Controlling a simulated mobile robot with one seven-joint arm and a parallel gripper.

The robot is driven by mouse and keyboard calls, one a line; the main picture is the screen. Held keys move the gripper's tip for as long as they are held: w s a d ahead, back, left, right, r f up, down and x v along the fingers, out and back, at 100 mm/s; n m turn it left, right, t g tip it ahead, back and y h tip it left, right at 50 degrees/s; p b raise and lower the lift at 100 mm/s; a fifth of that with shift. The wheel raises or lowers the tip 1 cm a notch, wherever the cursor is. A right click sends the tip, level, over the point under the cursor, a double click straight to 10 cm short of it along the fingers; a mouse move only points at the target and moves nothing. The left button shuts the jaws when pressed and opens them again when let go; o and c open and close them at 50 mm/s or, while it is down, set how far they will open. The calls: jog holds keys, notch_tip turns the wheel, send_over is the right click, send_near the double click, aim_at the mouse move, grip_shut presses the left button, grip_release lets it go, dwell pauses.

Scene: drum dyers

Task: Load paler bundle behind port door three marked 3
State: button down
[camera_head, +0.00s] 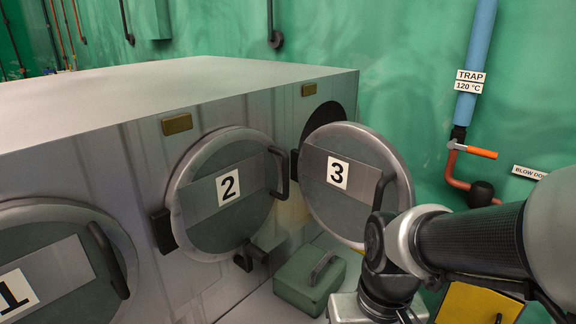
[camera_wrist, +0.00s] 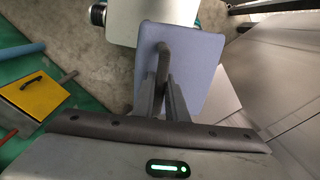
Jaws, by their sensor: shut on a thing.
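In the wrist view my gripper (camera_wrist: 164,88) is shut on the dark handle of a pale lavender-blue bundle (camera_wrist: 197,55), a block shape hanging beyond the fingers. My gripper and this bundle do not show in the head view. Port door 3 (camera_head: 352,208), a round grey door with a "3" plate, stands swung out from the machine. Part of its dark port opening (camera_head: 321,116) shows behind it; the inside is hidden. A darker green bundle (camera_head: 300,284) with a handle on top sits low, below doors 2 and 3.
Round doors 2 (camera_head: 215,218) and 1 (camera_head: 92,242) are to the left on the same grey machine (camera_head: 190,90). A blue pipe (camera_head: 475,50) and orange-handled valve (camera_head: 480,152) are on the green wall. A yellow panel (camera_head: 478,303) stands low at right, near my arm.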

jog(key=w+a, duration=1.1)
jog(key=a, duration=0.2)
notch_tip(320, 180, down, 7)
jog(key=shift+w+a, duration=0.35)
jog(key=c, duration=1.8)
grip_release()
jog(key=shift+o, duration=0.2)
